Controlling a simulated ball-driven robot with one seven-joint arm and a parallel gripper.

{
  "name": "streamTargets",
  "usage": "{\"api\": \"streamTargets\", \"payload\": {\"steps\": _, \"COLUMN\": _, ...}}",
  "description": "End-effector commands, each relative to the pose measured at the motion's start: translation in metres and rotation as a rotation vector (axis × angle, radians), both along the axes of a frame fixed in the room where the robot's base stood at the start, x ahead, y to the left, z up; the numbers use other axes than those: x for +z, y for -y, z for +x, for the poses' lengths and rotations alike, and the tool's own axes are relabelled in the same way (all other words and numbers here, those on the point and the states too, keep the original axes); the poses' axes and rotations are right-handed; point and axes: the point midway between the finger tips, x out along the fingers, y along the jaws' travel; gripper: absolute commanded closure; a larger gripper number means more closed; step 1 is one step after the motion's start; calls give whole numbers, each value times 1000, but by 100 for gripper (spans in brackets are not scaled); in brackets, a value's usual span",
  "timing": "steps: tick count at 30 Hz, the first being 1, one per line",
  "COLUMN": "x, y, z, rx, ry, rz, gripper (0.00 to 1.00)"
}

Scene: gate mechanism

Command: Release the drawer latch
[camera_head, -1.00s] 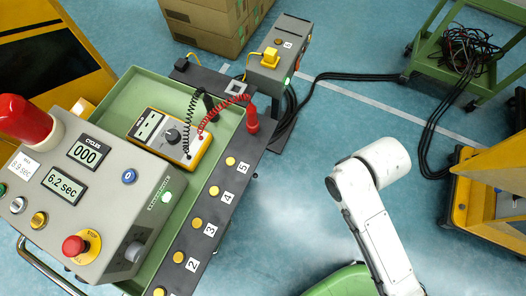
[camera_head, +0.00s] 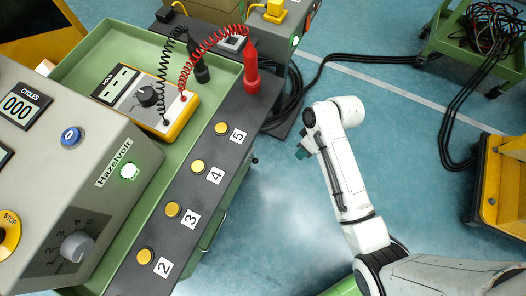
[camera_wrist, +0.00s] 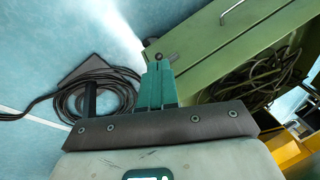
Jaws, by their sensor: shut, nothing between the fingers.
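My gripper (camera_wrist: 157,75) shows in the wrist view as two teal fingers, closed together and empty. In the head view my gripper (camera_head: 302,151) is a small teal part at the bend of my white arm, over open floor to the right of the green bench (camera_head: 75,70). In the wrist view the bench's long green front panel (camera_wrist: 215,50) lies beyond and to the right of the fingertips, with a pale bar handle (camera_wrist: 232,11) near the top. A small dark round part (camera_wrist: 159,56) shows at the fingertips; I cannot tell whether they touch it. I cannot clearly identify the latch.
A grey control box (camera_head: 75,165) and a multimeter (camera_head: 150,100) with red and black probes stand on the bench. Coiled black cable (camera_wrist: 95,95) lies on the floor. A green cart (camera_head: 475,45) and a yellow cabinet (camera_head: 505,185) stand at right.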

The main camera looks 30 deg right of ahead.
Motion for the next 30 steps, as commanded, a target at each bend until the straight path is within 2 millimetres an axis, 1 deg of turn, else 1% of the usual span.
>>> {"api": "streamTargets", "payload": {"steps": 1, "x": -35, "y": 3, "z": 14, "rx": 19, "ry": 12, "rz": 25, "gripper": 100}}
{"api": "streamTargets", "payload": {"steps": 3, "x": -59, "y": 5, "z": 31, "rx": 49, "ry": 31, "rz": 62, "gripper": 100}}
{"api": "streamTargets", "payload": {"steps": 9, "x": -122, "y": 14, "z": 75, "rx": 133, "ry": 93, "rz": 162, "gripper": 100}}
{"api": "streamTargets", "payload": {"steps": 12, "x": -149, "y": 20, "z": 96, "rx": 169, "ry": 131, "rz": 209, "gripper": 100}}
{"api": "streamTargets", "payload": {"steps": 15, "x": -168, "y": 26, "z": 114, "rx": 199, "ry": 170, "rz": 250, "gripper": 100}}
{"api": "streamTargets", "payload": {"steps": 18, "x": -181, "y": 32, "z": 127, "rx": 220, "ry": 201, "rz": 279, "gripper": 100}}
{"api": "streamTargets", "payload": {"steps": 21, "x": -188, "y": 36, "z": 136, "rx": 235, "ry": 224, "rz": 300, "gripper": 100}}
{"api": "streamTargets", "payload": {"steps": 25, "x": -190, "y": 38, "z": 141, "rx": 244, "ry": 238, "rz": 312, "gripper": 100}}
{"api": "streamTargets", "payload": {"steps": 30, "x": -188, "y": 38, "z": 142, "rx": 246, "ry": 241, "rz": 315, "gripper": 100}}
